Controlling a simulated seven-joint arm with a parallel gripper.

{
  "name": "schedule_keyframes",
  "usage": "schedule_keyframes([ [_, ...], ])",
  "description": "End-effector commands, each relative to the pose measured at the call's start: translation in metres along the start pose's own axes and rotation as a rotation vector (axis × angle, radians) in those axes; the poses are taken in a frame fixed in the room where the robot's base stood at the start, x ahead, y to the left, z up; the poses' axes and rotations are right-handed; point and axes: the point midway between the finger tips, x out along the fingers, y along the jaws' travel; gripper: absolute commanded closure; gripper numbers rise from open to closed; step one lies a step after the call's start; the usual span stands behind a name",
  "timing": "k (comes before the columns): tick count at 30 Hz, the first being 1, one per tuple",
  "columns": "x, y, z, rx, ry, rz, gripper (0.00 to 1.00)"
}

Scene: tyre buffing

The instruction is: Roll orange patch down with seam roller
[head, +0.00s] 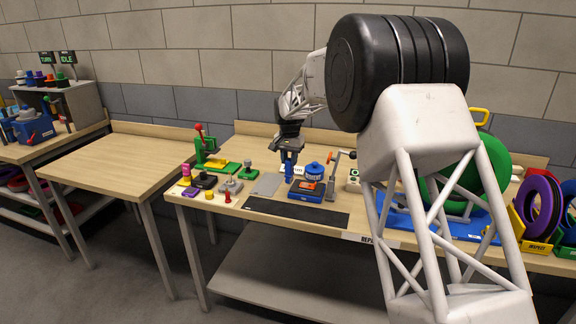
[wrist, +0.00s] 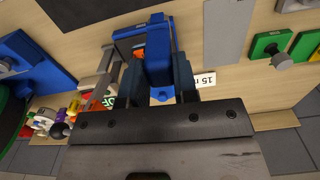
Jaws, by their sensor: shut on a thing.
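My gripper (head: 290,146) is shut on a blue-handled tool, which I take to be the seam roller (head: 289,165), held upright above the repair table. In the wrist view the two dark fingers of my gripper (wrist: 160,82) clasp the blue roller handle (wrist: 158,50) from both sides. The roller's working end is hard to make out. The orange patch (head: 308,186) lies on a blue stand to the right of and below the roller. In the wrist view only a sliver of the orange patch (wrist: 139,47) shows beside the handle, which hides the rest.
A blue round item (head: 315,169) stands just behind the patch, and a crank-like handle (head: 338,160) rises to its right. A dark mat (head: 295,213) lies along the front edge. A green-based press (head: 210,155) and small knobbed pieces stand to the left.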

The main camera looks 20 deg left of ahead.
Motion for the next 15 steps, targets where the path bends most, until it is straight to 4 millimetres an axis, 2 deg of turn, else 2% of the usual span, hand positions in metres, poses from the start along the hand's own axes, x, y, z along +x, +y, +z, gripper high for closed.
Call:
schedule_keyframes([
  [15, -0.015, 0.021, -0.084, 0.002, 0.0, 0.0, 1.0],
])
